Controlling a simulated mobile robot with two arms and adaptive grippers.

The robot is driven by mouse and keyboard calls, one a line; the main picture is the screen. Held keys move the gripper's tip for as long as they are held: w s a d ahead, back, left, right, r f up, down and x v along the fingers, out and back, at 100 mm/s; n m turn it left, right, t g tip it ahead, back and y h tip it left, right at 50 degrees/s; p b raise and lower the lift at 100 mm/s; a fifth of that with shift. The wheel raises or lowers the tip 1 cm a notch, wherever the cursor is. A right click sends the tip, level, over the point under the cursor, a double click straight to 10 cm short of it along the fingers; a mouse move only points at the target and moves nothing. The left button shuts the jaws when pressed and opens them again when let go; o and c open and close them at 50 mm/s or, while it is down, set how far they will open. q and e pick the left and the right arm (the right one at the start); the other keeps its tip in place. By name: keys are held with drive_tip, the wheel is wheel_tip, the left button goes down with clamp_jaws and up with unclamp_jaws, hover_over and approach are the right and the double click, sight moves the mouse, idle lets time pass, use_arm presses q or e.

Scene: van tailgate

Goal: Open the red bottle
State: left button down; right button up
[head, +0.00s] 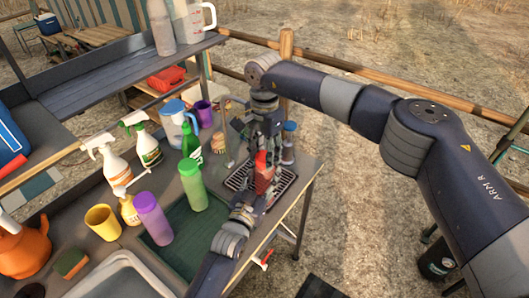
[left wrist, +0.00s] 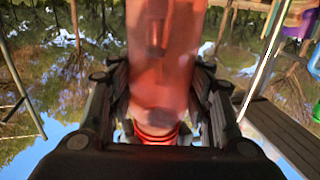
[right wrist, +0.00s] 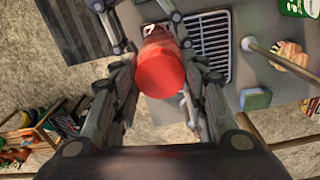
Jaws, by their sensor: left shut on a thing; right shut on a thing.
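The red bottle (head: 264,182) is held upright between my two grippers, over the black drain grid at the right end of the counter. My left gripper (head: 254,200) is shut on its body from the front; the body fills the middle of the left wrist view (left wrist: 160,75). My right gripper (head: 263,152) comes down from above and is shut on the red cap (right wrist: 166,73), which shows round and large in the right wrist view. The fingers partly hide the join of cap and bottle, so I cannot tell whether the cap is loose.
A green bottle (head: 192,188) and a purple bottle (head: 152,218) stand left of my left arm, near a dark green mat (head: 187,240). Spray bottles, a yellow cup (head: 103,222) and an orange kettle (head: 25,250) are farther left. A blue-capped bottle (head: 290,140) stands just behind my right gripper.

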sight(264, 156)
drive_tip(key=shift+r, duration=0.15)
idle(0.6)
drive_tip(key=shift+r, duration=0.95)
drive_tip(key=shift+r, duration=2)
use_arm(q)
drive_tip(key=c, duration=0.7)
unclamp_jaws()
